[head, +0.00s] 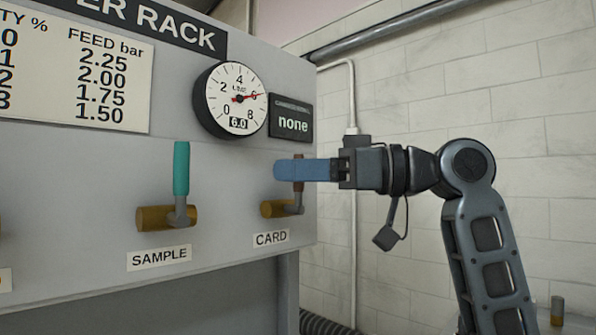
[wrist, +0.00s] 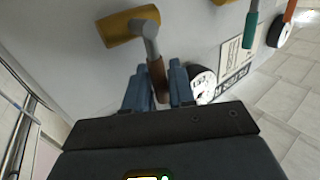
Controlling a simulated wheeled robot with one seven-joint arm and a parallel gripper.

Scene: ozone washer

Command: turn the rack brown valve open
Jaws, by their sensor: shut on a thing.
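The fingers are shut on the handle.
A teal-handled valve (head: 181,168) stands upright to the left over the SAMPLE label (head: 159,257). Above are a gauge (head: 231,100) reading 6.0 and a small display (head: 291,122) reading "none". A pipe (head: 353,200) runs down the tiled wall at the right.

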